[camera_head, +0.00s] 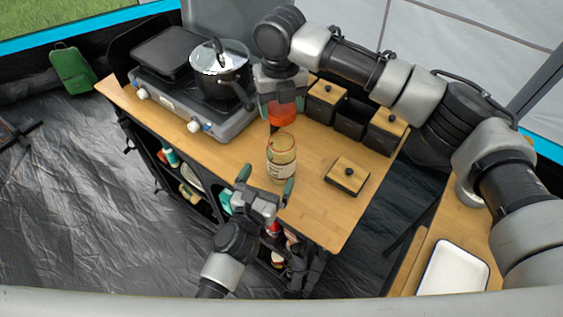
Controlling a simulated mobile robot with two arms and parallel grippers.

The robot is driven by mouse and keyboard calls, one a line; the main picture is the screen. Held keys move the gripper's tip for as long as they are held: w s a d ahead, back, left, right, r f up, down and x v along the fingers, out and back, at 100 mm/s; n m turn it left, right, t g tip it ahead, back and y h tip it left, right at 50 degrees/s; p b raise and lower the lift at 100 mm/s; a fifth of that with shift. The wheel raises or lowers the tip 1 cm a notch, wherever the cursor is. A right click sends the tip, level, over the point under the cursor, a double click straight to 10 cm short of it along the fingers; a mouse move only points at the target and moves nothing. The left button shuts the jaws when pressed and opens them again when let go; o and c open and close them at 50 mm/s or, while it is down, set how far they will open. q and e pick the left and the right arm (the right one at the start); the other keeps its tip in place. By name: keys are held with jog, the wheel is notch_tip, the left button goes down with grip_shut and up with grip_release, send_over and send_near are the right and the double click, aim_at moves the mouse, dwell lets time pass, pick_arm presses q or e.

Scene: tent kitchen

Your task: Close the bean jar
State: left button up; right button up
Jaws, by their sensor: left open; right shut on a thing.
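The bean jar (281,160) is a glass jar with a pale label, standing upright on the wooden worktop. Its top looks open. My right gripper (281,103) is shut on the orange-red lid (282,115) and holds it above and a little behind the jar, apart from it. My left gripper (264,187) is open at the front edge of the worktop. Its two green-tipped fingers are spread on either side of the jar's lower part; I cannot tell whether they touch it.
A stove (193,108) with a lidded pot (220,68) stands at the back left. Black boxes with wooden lids (387,130) line the back right. One wooden lid (347,175) lies right of the jar. A white tray (453,270) rests on another surface at the lower right.

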aim_at(286, 141)
pick_arm(q)
jog(key=x, duration=0.9)
jog(key=c, duration=1.2)
jog(key=shift+c, duration=0.2)
pick_arm(e)
jog(key=shift+f, duration=2.55)
jog(key=shift+f, duration=0.1)
jog(key=shift+f, duration=0.8)
jog(key=shift+f, duration=0.55)
